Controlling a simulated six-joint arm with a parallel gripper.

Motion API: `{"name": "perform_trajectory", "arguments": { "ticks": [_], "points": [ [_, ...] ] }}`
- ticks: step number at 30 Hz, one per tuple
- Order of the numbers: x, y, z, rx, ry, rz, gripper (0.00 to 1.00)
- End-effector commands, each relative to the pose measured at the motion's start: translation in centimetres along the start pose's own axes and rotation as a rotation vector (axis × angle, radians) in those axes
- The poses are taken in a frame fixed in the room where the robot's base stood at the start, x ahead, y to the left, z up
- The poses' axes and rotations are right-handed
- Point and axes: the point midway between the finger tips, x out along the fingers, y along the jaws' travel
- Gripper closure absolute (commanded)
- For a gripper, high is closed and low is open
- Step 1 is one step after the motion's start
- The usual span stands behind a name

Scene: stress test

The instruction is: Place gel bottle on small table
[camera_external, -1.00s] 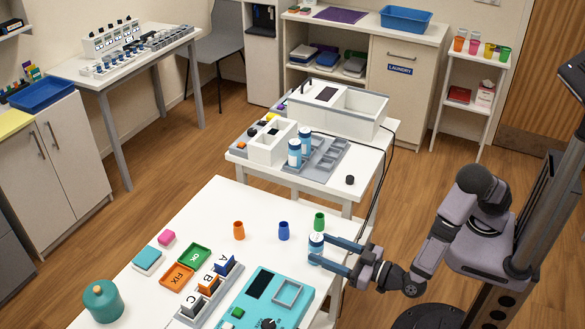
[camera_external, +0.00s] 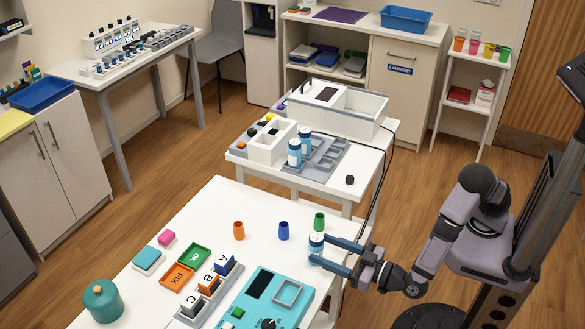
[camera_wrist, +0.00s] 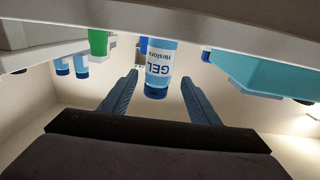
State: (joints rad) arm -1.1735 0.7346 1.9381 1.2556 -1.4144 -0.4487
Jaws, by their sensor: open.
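The gel bottle (camera_external: 316,243), blue and white, stands on the near white table (camera_external: 218,200) at its right edge. In the wrist view my gripper (camera_wrist: 158,90) has one finger on each side of the bottle, with a gap to each. A second white table (camera_external: 345,162) stands behind.
A green cup (camera_external: 319,221) stands just behind the bottle, with blue (camera_external: 284,231) and orange (camera_external: 239,231) cups to its left. A teal device (camera_external: 262,300) lies in front. Two similar bottles (camera_external: 295,153) stand in a grey tray on the back table.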

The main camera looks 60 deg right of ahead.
Motion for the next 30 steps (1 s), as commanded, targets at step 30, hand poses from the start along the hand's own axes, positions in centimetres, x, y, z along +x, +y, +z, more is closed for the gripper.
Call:
{"name": "perform_trajectory", "arguments": {
  "ticks": [30],
  "points": [
    [6.6,0.5,0.3,0.002,0.000,0.002,0.44]
  ]
}}
